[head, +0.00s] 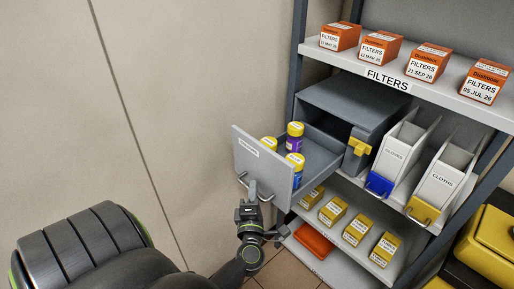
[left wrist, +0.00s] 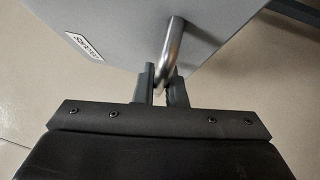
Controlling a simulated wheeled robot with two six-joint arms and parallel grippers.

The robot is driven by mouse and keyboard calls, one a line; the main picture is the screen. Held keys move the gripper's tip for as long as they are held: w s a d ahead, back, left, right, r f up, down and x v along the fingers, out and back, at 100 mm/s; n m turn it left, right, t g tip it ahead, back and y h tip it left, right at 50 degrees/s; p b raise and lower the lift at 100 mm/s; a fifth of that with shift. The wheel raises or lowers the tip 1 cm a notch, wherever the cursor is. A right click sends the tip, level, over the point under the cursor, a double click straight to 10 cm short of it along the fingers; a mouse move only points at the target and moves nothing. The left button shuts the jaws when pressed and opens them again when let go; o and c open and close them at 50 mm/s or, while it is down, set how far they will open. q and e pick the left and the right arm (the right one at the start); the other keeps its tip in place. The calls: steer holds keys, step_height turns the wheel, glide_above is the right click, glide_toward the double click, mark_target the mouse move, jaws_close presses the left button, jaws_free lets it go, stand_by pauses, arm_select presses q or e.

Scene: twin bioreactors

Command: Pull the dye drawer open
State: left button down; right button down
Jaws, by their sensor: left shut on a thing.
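The grey dye drawer (head: 262,168) is pulled well out of its grey cabinet (head: 345,108) on the shelf in the head view. Several small bottles with yellow caps stand inside it, among them a purple one (head: 294,137) and a blue one (head: 295,165). My left gripper (head: 251,200) is at the drawer's front, low on its face. In the left wrist view its two fingers (left wrist: 165,90) are shut around the metal bar handle (left wrist: 171,55) of the drawer front (left wrist: 130,25). The label on the front is too small to read. My right gripper is not in view.
Orange filter boxes (head: 381,48) stand on the upper shelf. White bins with a blue front (head: 379,184) and a yellow front (head: 421,211) stand right of the cabinet. Yellow boxes (head: 333,210) and an orange item (head: 313,241) sit lower. A plain wall (head: 180,100) is at left.

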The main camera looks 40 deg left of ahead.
arm_select(q)
steer(key=c, duration=1.5)
jaws_free()
steer(key=shift+f, duration=0.1)
